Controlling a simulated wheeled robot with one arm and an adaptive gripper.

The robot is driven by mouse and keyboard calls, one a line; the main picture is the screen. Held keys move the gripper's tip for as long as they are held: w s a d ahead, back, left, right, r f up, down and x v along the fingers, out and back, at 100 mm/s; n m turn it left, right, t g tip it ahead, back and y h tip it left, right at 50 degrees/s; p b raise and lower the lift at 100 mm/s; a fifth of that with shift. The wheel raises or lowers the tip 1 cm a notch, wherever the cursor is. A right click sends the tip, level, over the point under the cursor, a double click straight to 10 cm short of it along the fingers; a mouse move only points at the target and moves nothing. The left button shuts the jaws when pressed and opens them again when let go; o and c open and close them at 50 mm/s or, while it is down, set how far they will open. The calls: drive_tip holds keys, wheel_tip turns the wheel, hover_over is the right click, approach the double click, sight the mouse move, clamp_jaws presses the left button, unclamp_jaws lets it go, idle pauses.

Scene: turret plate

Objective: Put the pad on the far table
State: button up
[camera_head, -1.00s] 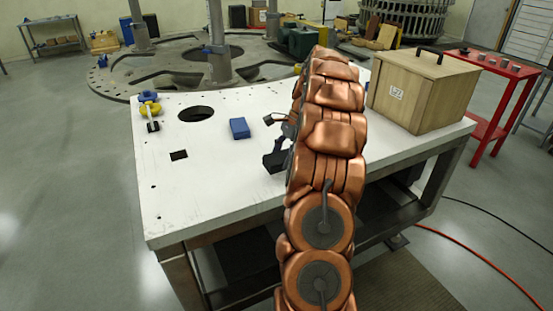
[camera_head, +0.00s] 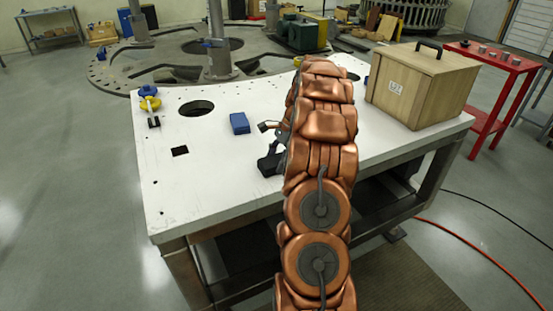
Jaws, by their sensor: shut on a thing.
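My gripper (camera_head: 267,145) is over the white worktable (camera_head: 215,190), just left of my copper-coloured arm, which hides much of it. Two dark finger parts stick out to the left. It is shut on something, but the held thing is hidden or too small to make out. No thing shows clearly as the pad. A small blue block (camera_head: 239,123) lies on the worktable, left of the gripper and apart from it. A red table (camera_head: 507,69) stands at the right, beyond the worktable, with several small round pieces on it. A grey table (camera_head: 53,40) stands far back left.
A wooden crate (camera_head: 420,88) with a dark handle stands at the worktable's right end. A yellow and blue tool (camera_head: 149,102) lies near its left edge. The worktable has a round hole and a square one. Orange and black cables cross the floor at right. The left floor is clear.

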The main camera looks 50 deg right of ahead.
drive_tip(key=o, duration=1.1)
drive_tip(key=shift+r, duration=0.1)
drive_tip(key=shift+b+v, duration=1.45)
drive_tip(key=shift+v, duration=3.2)
drive_tip(key=shift+p+v, duration=1.25)
drive_tip(key=shift+v, duration=0.2)
drive_tip(key=shift+a, duration=0.25)
